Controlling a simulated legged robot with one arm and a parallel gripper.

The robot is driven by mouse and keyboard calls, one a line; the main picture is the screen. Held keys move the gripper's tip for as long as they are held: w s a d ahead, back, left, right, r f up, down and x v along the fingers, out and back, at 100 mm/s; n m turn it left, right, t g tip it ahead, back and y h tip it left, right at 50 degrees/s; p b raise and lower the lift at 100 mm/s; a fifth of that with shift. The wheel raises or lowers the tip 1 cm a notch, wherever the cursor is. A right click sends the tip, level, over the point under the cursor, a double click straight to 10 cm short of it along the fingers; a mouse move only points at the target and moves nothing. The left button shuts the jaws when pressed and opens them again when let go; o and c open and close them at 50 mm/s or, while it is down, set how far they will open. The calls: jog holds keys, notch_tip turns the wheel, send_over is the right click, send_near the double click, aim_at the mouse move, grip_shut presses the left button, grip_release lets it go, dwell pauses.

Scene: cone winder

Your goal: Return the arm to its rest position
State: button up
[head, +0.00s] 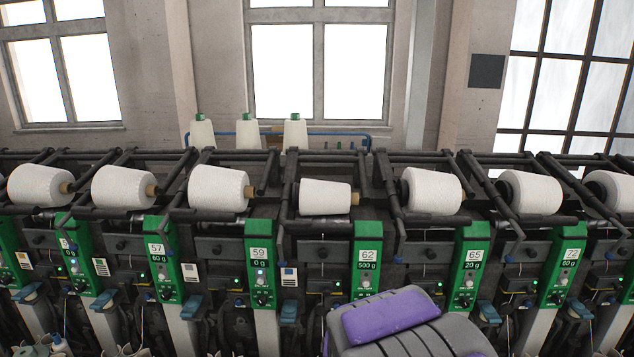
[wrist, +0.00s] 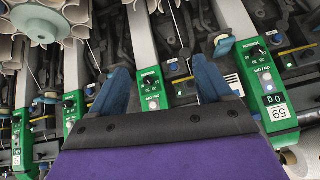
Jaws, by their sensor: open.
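My gripper (wrist: 161,66) shows in the wrist view with its two blue fingers wide apart and nothing between them. Behind the gap are dark machine parts and a green control panel (wrist: 151,90). The panel numbered 59 (wrist: 278,112) is to the right of the fingers, and its display reads 0 g. In the head view, a purple and grey part of my own body is low, right of centre, in front of the machine. I cannot make out the fingertips there.
The cone winder runs across the head view with a row of white yarn cones (head: 325,195) above numbered green panels (head: 368,262). Three more cones (head: 247,134) stand behind it. Beige tubes around a pale green hub (wrist: 40,22) fill the wrist view's top left.

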jog(key=s+d+r+g, duration=0.2)
jog(key=s+g, duration=0.1)
jog(key=s, duration=0.9)
jog(key=s+d+r+n+g, duration=0.1)
jog(key=s+d+r+g, duration=0.1)
jog(key=s, duration=1.1)
jog(key=s+d+r+g, duration=0.2)
jog(key=s+d+g, duration=0.2)
jog(key=s, duration=0.9)
jog(key=shift+r+n, duration=0.2)
jog(key=shift+n, duration=0.2)
jog(key=shift+a, duration=0.1)
